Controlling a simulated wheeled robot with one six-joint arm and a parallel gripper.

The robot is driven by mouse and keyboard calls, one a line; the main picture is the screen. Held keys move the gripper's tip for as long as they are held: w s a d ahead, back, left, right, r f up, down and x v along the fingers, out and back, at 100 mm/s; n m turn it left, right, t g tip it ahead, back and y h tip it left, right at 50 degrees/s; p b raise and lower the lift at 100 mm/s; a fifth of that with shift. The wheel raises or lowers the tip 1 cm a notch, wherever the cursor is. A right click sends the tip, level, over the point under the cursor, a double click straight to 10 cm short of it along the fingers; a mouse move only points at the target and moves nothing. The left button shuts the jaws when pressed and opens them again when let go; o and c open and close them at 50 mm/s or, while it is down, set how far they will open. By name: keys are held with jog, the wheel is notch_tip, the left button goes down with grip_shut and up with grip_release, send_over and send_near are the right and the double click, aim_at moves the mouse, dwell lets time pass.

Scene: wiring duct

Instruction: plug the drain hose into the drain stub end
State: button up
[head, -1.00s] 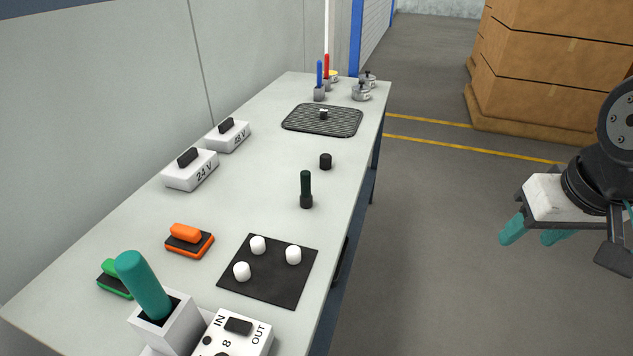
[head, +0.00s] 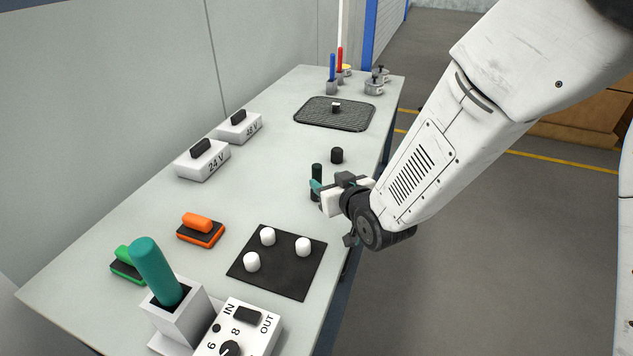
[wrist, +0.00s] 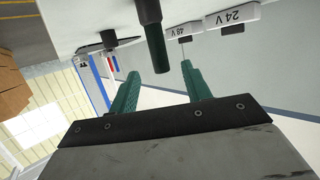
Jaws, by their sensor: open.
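A dark green rod with a black base (head: 317,172) stands upright on the bench; no label shows whether it is the drain hose. A short black cylinder (head: 337,155) stands just behind it and may be the stub end, but I cannot tell. My gripper (head: 317,190) is low over the bench's right edge, beside the rod and partly hiding it. In the wrist view, my gripper (wrist: 160,70) is open with its green fingers spread. There the dark green rod (wrist: 157,52) shows between and beyond the fingertips, upside down; I see no grip on it.
A black mat (head: 280,283) with white pegs, an orange block (head: 201,230) and a white holder with a teal rod (head: 157,270) are nearer. The 24 V box (head: 203,160) and 48 V box (head: 239,127) stand left. A black mesh mat (head: 312,113) lies farther back.

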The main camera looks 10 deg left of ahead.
aim_at(319, 171)
jog(key=x, duration=0.4)
jog(key=r+x, duration=0.1)
jog(key=x, duration=0.1)
jog(key=shift+w+a+f, duration=0.1)
jog(key=shift+w+a, duration=0.2)
jog(key=shift+w, duration=0.15)
grip_shut()
